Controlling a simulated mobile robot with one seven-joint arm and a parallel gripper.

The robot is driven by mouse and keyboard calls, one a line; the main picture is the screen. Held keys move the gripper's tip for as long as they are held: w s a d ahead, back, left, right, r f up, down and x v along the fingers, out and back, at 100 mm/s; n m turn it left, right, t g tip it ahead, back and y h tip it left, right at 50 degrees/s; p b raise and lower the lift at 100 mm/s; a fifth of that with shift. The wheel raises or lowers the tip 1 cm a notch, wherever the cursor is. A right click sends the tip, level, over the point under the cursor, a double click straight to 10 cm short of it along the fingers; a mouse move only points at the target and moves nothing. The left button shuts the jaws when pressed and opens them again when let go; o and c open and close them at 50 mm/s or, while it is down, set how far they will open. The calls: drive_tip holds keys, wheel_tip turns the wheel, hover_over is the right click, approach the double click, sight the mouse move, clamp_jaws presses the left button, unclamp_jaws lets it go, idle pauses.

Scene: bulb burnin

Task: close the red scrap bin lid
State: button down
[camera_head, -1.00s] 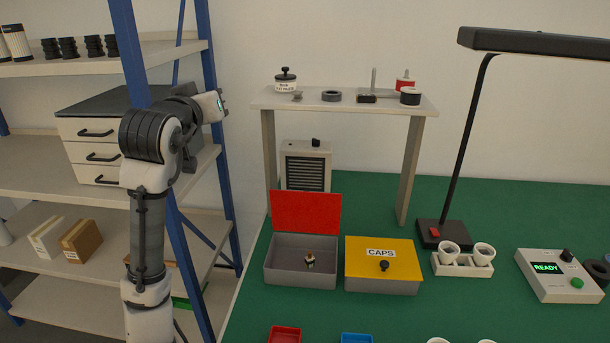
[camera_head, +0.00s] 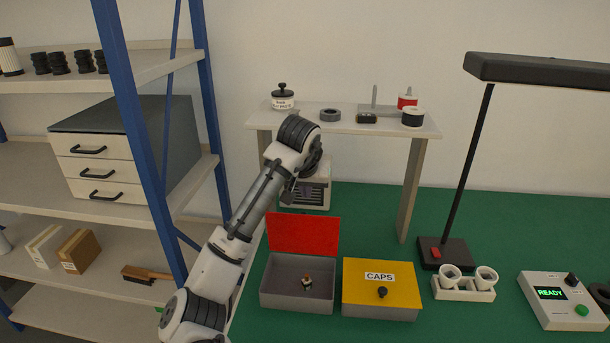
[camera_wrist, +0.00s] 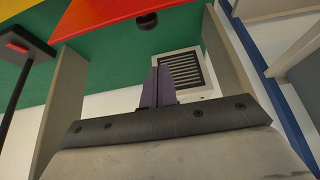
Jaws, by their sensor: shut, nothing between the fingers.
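The red scrap bin is a grey box (camera_head: 281,299) with its red lid (camera_head: 303,234) standing open, tilted up at the back. A small part (camera_head: 307,282) lies inside. My gripper (camera_head: 303,192) is above and behind the raised lid, in front of the grey vented unit, and looks clear of the lid. In the wrist view my gripper (camera_wrist: 158,78) has its purple fingers shut and empty. The red lid (camera_wrist: 95,14) shows at the top there, with a dark knob (camera_wrist: 147,20) at its edge.
The yellow CAPS bin (camera_head: 381,283) stands closed just right of the red one. The vented unit (camera_head: 318,196) sits under a raised shelf (camera_head: 345,124) with jars and spools. A blue-post rack (camera_head: 137,140) is at the left; a lamp (camera_head: 443,252) is to the right.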

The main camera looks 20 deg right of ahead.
sight(303, 231)
drive_tip(key=s+f, duration=0.1)
drive_tip(key=s+a+f+p, duration=0.1)
drive_tip(key=shift+s+a+f, duration=0.1)
drive_tip(key=shift+s+f, duration=0.1)
drive_tip(key=shift+s, duration=0.2)
idle(0.6)
